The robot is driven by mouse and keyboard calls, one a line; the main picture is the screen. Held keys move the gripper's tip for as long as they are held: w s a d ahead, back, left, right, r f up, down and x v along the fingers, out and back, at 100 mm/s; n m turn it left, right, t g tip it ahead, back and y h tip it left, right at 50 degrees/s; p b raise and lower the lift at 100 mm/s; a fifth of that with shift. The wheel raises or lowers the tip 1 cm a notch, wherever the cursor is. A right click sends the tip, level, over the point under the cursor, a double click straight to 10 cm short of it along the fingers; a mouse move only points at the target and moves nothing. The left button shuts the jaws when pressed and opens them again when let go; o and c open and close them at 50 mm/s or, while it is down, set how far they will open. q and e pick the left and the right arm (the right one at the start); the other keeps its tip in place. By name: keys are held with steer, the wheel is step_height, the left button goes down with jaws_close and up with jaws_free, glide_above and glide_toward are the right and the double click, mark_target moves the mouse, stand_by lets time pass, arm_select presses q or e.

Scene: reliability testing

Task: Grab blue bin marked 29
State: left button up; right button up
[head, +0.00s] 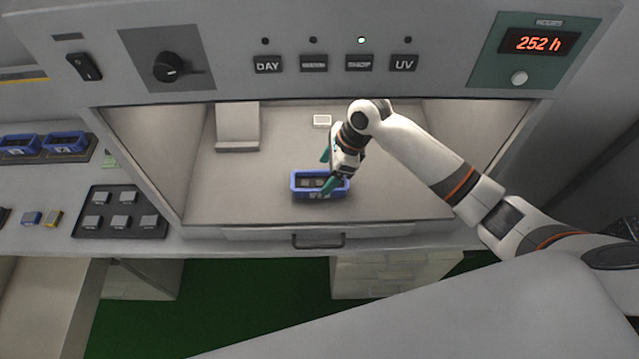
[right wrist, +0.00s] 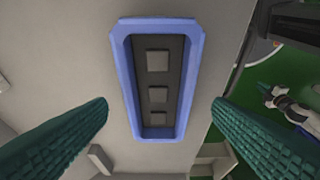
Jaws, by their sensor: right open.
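A blue bin (head: 299,194) sits on the floor of the open cabinet, a marking on its front too small to read. My right gripper (head: 328,171) is open above the bin. Its teal fingers are spread on either side of the bin in the right wrist view (right wrist: 158,122), apart from it, holding nothing. A white arm with small teal tips, apparently my left gripper (right wrist: 268,90), shows small at the right of that view; its jaw state is unclear.
Above the opening is a control panel (head: 440,88) with a 252 h display. More blue bins (head: 67,140) stand in a dark rack at left. A black tray (head: 120,225) of grey pieces lies left of the cabinet. A white block (head: 237,130) stands inside the cabinet.

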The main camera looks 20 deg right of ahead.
mark_target(319, 184)
steer(key=shift+p+x, duration=0.4)
steer(key=shift+x, duration=2.35)
steer(key=shift+d+f+p, duration=0.15)
steer(key=shift+p, duration=0.15)
steer(key=c, duration=1.1)
